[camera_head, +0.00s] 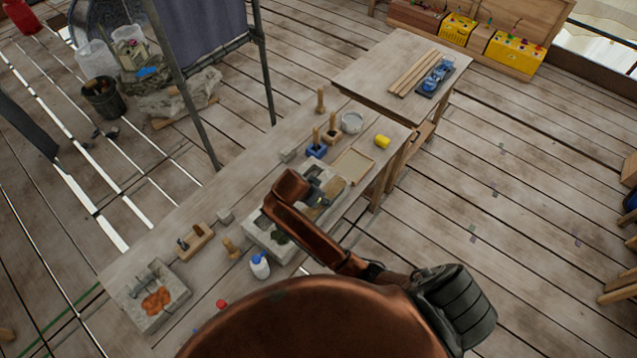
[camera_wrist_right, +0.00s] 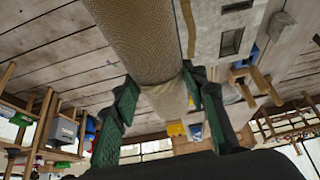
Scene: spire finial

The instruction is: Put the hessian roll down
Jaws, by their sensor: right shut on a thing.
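The hessian roll (camera_wrist_right: 140,40) is a tan woven cylinder that fills the upper middle of the right wrist view. My right gripper (camera_wrist_right: 158,88) has its green-padded fingers shut on it, one on each side near its lower end. The far end of the roll runs out of that view at the top. I cannot clearly make out the roll there, as the arm covers much of that spot. My left gripper is not in view.
A shallow wooden tray (camera_head: 353,167), a yellow cylinder (camera_head: 382,142) and a round pale pot (camera_head: 351,122) stand towards the bench's far end. A white bottle with a blue cap (camera_head: 260,266) stands nearer. A side table (camera_head: 375,70) holds wooden strips and blue items.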

